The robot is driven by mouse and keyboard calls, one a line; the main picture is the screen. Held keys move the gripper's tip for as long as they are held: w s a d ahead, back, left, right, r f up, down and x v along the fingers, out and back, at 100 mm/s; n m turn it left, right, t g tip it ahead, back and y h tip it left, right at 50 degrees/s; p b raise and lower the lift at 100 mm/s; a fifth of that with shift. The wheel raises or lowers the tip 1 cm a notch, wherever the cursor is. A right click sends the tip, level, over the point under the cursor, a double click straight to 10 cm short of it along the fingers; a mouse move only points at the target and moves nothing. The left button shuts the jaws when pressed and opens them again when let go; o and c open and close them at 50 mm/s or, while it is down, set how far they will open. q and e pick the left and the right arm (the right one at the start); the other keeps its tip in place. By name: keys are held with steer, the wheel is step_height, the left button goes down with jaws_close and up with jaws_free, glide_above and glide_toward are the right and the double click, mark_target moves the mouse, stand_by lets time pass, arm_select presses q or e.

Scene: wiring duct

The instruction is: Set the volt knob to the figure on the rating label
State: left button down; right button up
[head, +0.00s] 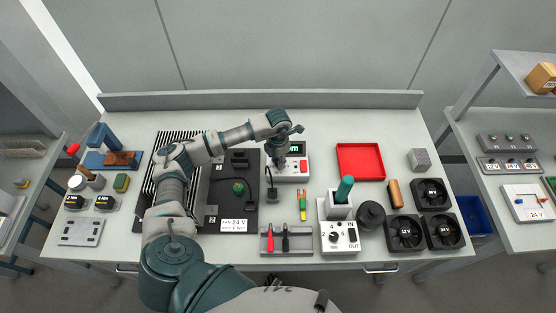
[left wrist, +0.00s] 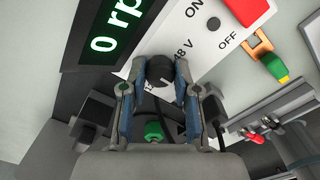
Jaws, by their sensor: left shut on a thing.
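The control box (head: 295,174) stands at the back middle of the table, with a green display and a red switch. In the left wrist view its white panel (left wrist: 208,50) shows "ON", "OFF" and a marking ending in "8 V"; the display (left wrist: 112,35) shows "0 rp". My left gripper (head: 281,161) reaches down onto the box. In the left wrist view its fingers are shut on the dark volt knob (left wrist: 160,70). The fingers hide much of the scale, so I cannot tell the knob's setting. The rating label (head: 234,225) on the dark plate reads "24 V". My right gripper is not in view.
A red tray (head: 361,161) lies right of the box. In front are a screwdriver rack (head: 287,240) and a white box with a numbered dial (head: 340,237). Several black fans (head: 432,195) stand at the right. A finned unit (head: 178,150) is at the left.

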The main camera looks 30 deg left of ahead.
arm_select(q)
steer(key=shift+w, duration=0.1)
steer(key=c, duration=0.9)
jaws_free()
steer(key=shift+o, duration=0.2)
step_height(320, 180, up, 12)
steer(key=shift+w+a+f, duration=0.1)
